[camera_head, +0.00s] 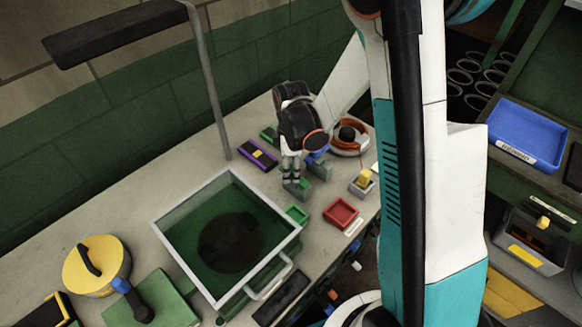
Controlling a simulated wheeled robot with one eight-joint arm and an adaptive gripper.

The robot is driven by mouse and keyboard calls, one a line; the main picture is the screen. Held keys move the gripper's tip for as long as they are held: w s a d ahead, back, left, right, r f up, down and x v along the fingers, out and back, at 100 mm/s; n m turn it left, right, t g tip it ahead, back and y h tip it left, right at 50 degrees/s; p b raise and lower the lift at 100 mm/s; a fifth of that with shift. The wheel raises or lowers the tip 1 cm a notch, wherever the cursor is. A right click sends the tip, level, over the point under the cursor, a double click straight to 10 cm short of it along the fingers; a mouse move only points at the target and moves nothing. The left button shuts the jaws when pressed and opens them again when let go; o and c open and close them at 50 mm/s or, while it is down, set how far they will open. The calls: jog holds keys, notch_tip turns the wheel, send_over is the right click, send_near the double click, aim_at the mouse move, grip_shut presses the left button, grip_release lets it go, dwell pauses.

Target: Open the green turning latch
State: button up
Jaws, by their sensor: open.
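My gripper (294,172) is at the centre of the worktop, reaching down from the dark wrist joint, and it is open. Small green and grey parts lie right at and beside its fingertips, including a green block with a blue top (319,168) just to the right. I cannot tell whether the fingers touch any of them. Another small green piece (268,134) lies behind and left of the wrist. A small green open box (297,214) is in front of the gripper. Which green part is the turning latch is not clear; the wrist and fingers hide part of that area.
A grey-rimmed green bin (177,253) stands front left of my gripper. A purple-edged black block (258,154), a red tray (341,213), a yellow-topped block (362,181) and an orange ring (345,151) surround it. A grey post (207,80) rises behind. My arm hides the right side.

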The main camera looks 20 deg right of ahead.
jog(key=c, duration=1.1)
jog(key=shift+m, duration=0.4)
jog(key=m+b, duration=0.2)
jog(key=m, duration=0.1)
jog(key=shift+f, duration=0.1)
jog(key=m+b, duration=0.2)
jog(key=m, duration=0.3)
jog(key=m+b, duration=0.1)
jog(key=m, duration=0.3)
jog(key=shift+m, duration=0.4)
jog(key=m, duration=0.4)
jog(key=shift+b, duration=0.35)
jog(key=shift+m, duration=0.3)
